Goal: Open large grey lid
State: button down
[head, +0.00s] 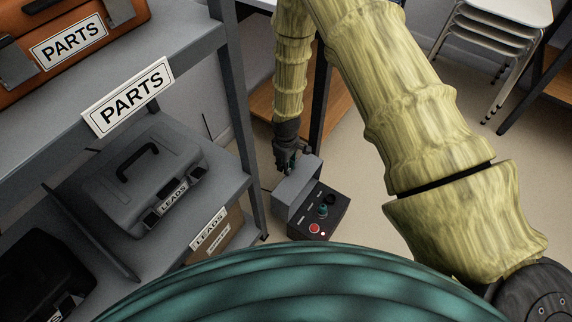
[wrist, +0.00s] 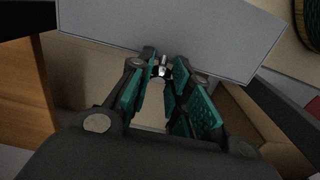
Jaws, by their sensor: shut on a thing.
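The large grey lid (head: 297,188) stands tilted up at the back of a dark control box (head: 318,216) in the head view. My gripper (head: 285,166) reaches down from above to the lid's upper left edge. In the wrist view the lid (wrist: 170,25) is a broad grey panel across the top. My gripper's teal-padded fingers (wrist: 163,66) close around a small shiny metal handle (wrist: 162,71) at the lid's edge. Fingertip contact is partly hidden.
A shelf at the left holds a grey LEADS case (head: 145,178) with a black handle and an orange PARTS case (head: 62,40). The shelf's dark post (head: 238,120) stands left of the control box. White stacked stools (head: 492,35) stand far right. The floor right of the box looks clear.

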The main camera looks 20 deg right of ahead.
aim_at(295, 174)
jog(key=shift+r, duration=0.1)
jog(key=shift+s+d+r+p, duration=0.5)
jog(key=shift+s+p, duration=0.1)
jog(key=shift+p, duration=0.45)
jog(key=shift+s+d+r+p, duration=0.2)
jog(key=shift+s+d+p, duration=0.3)
jog(key=shift+s+p, duration=0.2)
jog(key=shift+s+d+f, duration=0.1)
jog(key=shift+s+d, duration=0.15)
jog(key=c, duration=1.3)
grip_release()
jog(key=shift+w+a, duration=0.1)
